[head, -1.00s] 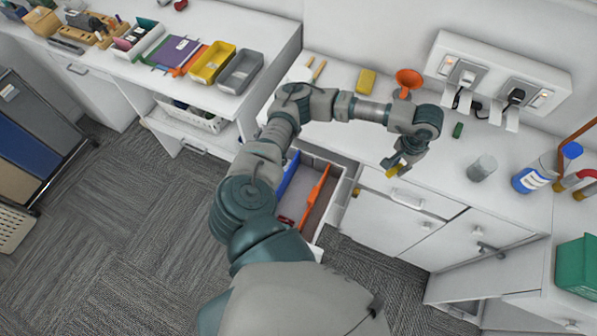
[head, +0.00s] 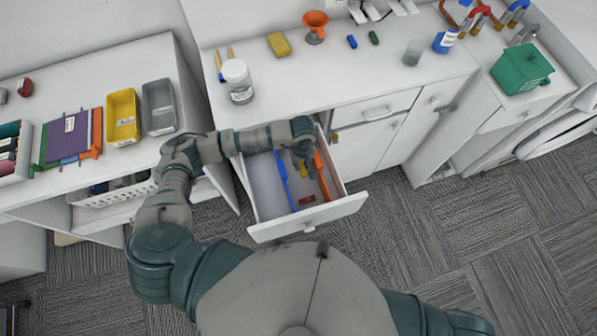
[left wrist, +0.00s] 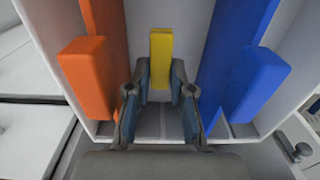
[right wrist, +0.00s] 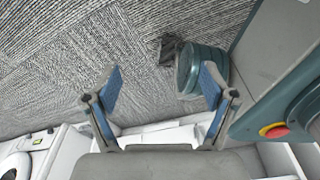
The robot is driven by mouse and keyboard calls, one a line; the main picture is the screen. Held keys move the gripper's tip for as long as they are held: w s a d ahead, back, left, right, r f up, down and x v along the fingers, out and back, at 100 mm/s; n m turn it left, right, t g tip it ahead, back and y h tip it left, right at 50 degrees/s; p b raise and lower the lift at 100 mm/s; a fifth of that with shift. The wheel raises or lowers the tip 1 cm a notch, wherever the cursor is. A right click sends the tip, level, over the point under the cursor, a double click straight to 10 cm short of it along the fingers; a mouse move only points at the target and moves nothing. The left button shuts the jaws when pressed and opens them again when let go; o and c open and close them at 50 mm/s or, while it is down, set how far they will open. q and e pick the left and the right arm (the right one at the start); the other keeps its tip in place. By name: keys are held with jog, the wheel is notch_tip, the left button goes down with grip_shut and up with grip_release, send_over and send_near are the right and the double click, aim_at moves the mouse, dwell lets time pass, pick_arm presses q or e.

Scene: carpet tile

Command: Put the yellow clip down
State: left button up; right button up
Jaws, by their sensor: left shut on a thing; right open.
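The yellow clip (left wrist: 160,48) is between the fingertips of my left gripper (left wrist: 161,75), which is shut on it. In the head view the left gripper (head: 302,158) is over the open drawer (head: 308,217), with a small part of the yellow clip (head: 303,170) showing below it. I cannot tell whether the clip touches the drawer bottom. In the left wrist view the clip is between an orange tool (left wrist: 88,75) and a blue tool (left wrist: 250,85), apart from both. My right gripper (right wrist: 162,86) is open and empty above the carpet.
The drawer also holds a small red object (head: 306,200). On the counter above stand a white jar (head: 238,82), a yellow sponge (head: 279,44) and an orange funnel (head: 315,26). Yellow (head: 123,118) and grey bins (head: 159,108) stand on the left counter. The drawer's middle has bare floor.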

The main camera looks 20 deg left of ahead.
aim_at(298, 173)
pick_arm(q)
jog(key=shift+w+a+f, duration=0.1)
jog(key=shift+a+f, duration=0.05)
jog(key=shift+f, duration=0.45)
jog(key=shift+a+f, duration=0.1)
jog(key=shift+f, duration=0.45)
jog(key=f, duration=0.1)
jog(key=a+f, duration=0.1)
jog(key=f, duration=0.1)
jog(key=shift+a+f, duration=0.1)
jog(key=shift+a, duration=0.15)
jog(key=shift+a+f, duration=0.1)
jog(key=shift+f, duration=0.25)
jog(key=shift+d, duration=0.4)
jog(key=o, duration=0.6)
jog(key=shift+d, duration=0.35)
jog(key=shift+o, duration=0.9)
jog(key=shift+a, duration=0.5)
notch_tip(298, 173, up, 5)
jog(key=shift+f, duration=0.15)
jog(key=r, duration=0.6)
jog(key=shift+d+r, duration=0.2)
jog(key=shift+d, duration=0.2)
jog(key=shift+a+r+b, duration=0.1)
jog(key=shift+r+b, duration=0.2)
jog(key=shift+r, duration=0.2)
jog(key=shift+a, duration=0.2)
pick_arm(e)
jog(key=shift+w+a, duration=0.1)
jog(key=shift+w, duration=0.2)
